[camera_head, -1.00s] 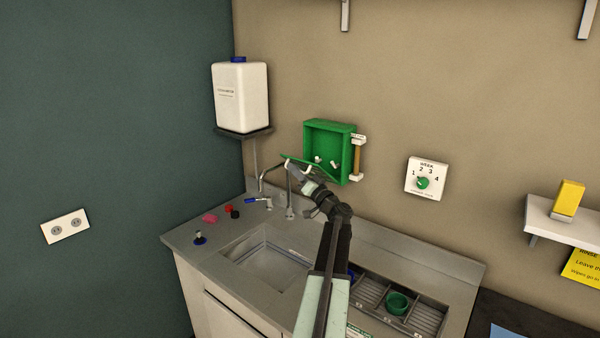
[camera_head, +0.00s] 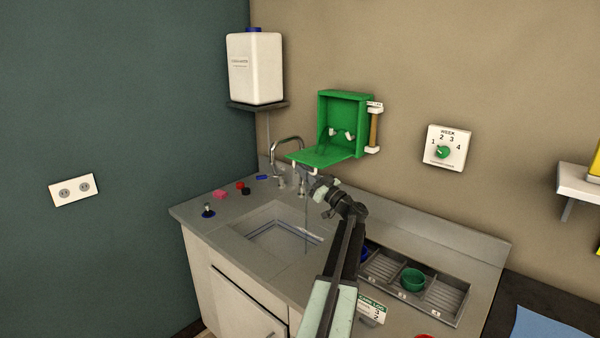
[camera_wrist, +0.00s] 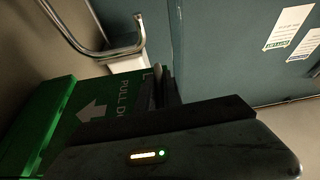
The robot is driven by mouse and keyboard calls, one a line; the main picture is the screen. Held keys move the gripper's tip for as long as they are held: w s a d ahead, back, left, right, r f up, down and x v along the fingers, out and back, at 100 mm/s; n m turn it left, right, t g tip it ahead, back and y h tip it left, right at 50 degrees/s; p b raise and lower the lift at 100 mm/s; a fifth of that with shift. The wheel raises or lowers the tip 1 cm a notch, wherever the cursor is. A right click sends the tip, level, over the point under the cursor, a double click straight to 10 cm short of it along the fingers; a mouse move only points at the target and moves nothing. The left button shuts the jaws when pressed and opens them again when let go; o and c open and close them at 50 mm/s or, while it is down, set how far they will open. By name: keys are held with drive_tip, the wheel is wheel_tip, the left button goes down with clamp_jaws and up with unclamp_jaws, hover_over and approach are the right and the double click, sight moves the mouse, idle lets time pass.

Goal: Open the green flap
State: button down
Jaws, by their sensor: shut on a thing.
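The green flap (camera_head: 322,157) hangs open from the bottom edge of a green wall box (camera_head: 345,112) in the head view. It juts out about level, its inner face up. White pieces stick out below its front edge. My gripper (camera_head: 313,174) is at the flap's front edge, shut on it; the fingertips are partly hidden beneath it. In the wrist view the flap (camera_wrist: 62,135) shows "PULL D…" lettering and a white arrow, and my dark fingers (camera_wrist: 162,88) lie at its edge.
A sink (camera_head: 275,232) with a curved tap (camera_head: 288,141) lies below the flap. A white canister (camera_head: 254,68) stands on a shelf to the left. A dial plate (camera_head: 446,148) is on the wall to the right. A compartment tray (camera_head: 448,299) holds a green cup (camera_head: 412,279).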

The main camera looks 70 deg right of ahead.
drive_tip(key=shift+w+f, duration=0.1)
drive_tip(key=shift+f, duration=0.1)
idle(0.3)
drive_tip(key=c, duration=1.5)
unclamp_jaws()
drive_tip(key=b+v, duration=0.3)
drive_tip(key=v, duration=0.5)
